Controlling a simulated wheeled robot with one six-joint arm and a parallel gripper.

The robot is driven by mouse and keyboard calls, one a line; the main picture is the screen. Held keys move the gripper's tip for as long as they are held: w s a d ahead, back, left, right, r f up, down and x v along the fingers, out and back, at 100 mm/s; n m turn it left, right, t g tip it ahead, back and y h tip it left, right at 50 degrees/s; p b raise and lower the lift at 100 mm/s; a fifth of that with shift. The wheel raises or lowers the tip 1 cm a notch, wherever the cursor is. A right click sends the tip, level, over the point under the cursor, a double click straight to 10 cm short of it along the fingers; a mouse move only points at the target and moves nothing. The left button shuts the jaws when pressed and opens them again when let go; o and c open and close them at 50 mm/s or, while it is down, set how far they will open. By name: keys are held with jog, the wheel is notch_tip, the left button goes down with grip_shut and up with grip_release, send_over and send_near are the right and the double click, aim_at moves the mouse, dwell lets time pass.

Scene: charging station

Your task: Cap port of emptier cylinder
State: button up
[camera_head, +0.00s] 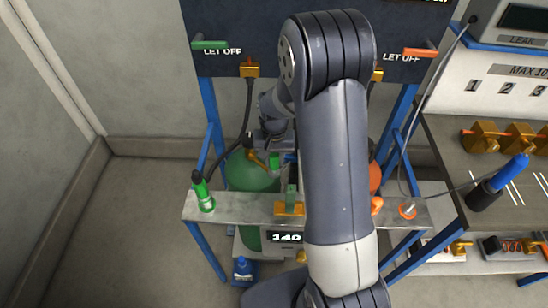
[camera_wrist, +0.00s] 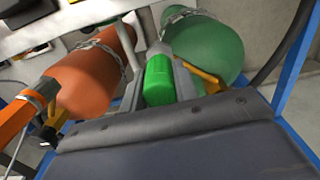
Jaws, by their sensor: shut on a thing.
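The green cylinder (camera_head: 247,172) stands behind the metal shelf, left of my arm. The orange cylinder (camera_head: 374,178) is mostly hidden behind my arm. Both show in the wrist view, the orange cylinder (camera_wrist: 95,75) at left and the green cylinder (camera_wrist: 207,45) at upper right. My gripper (camera_head: 273,153) is shut on a green cap (camera_head: 274,164), above and beside the green cylinder's top. The cap (camera_wrist: 159,80) sits between the fingers in the wrist view. A brass fitting (camera_head: 256,158) is just left of the cap. Whether the cap touches the port I cannot tell.
A display (camera_head: 285,237) reads 140. Hoses hang from the dark panel (camera_head: 235,25). A side bench (camera_head: 460,160) stands right.

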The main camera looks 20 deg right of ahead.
jog(key=shift+f+b, duration=0.9)
jog(key=shift+f, duration=0.35)
jog(key=o, duration=1)
jog(key=shift+r, duration=0.1)
notch_tip(320, 180, up, 11)
jog(key=shift+f, duration=0.2)
notch_tip(320, 180, down, 10)
jog(key=shift+f, duration=0.25)
jog(key=shift+r+p, duration=0.25)
jog(key=shift+p, duration=0.05)
